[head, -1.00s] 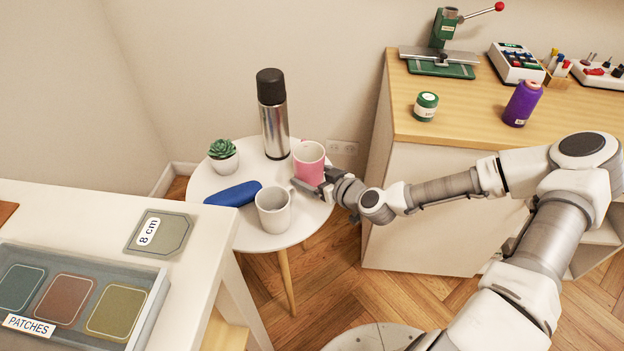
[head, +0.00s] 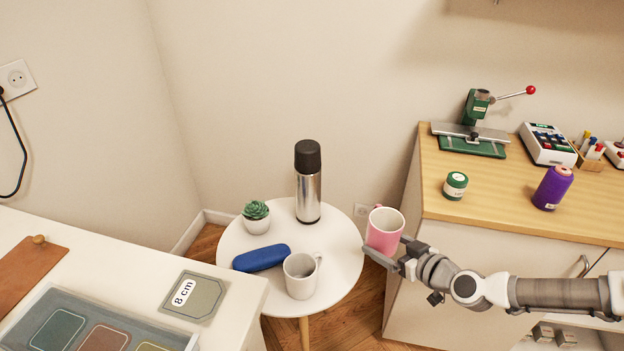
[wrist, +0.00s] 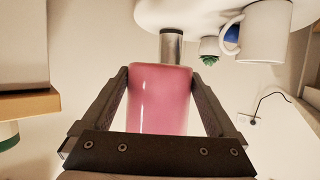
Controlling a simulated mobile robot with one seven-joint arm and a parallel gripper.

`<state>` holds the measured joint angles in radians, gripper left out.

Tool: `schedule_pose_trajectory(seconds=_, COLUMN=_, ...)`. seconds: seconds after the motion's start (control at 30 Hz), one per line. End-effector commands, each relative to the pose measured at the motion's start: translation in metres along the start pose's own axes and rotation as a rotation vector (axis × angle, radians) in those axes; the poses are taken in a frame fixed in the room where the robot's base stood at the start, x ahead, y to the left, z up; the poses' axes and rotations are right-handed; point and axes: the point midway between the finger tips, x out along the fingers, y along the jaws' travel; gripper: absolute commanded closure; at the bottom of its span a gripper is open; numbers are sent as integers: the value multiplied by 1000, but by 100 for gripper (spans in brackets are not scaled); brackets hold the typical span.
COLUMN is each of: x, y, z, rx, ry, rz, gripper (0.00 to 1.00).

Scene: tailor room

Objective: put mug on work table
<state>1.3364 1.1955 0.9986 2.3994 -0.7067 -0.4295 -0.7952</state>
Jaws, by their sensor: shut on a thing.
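A pink mug (head: 383,233) is held in my gripper (head: 384,254), off the right edge of the small round white table. In the wrist view the pink mug (wrist: 160,98) sits between the two fingers of my gripper (wrist: 161,90), which press on its sides. A white mug (head: 300,276) stands on the round table (head: 335,262); it also shows in the wrist view (wrist: 266,32). A wooden-topped cabinet (head: 440,185) stands at the right, and a white table (head: 120,262) at the lower left. I cannot tell which is the work table.
A steel flask (head: 308,190), a potted succulent (head: 256,218) and a blue case (head: 261,258) share the round table. The cabinet top holds a green jar (head: 455,186), purple thread (head: 552,188) and a green press (head: 474,135). A patch tray (head: 75,325) lies on the white table.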

Motion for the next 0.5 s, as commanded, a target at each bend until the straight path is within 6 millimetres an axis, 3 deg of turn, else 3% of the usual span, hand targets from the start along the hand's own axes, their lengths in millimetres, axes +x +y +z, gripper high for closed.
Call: schedule_pose_trajectory(seconds=0.5, x=-32, y=-5, z=-78, rx=24, ry=2, rz=50, gripper=84)
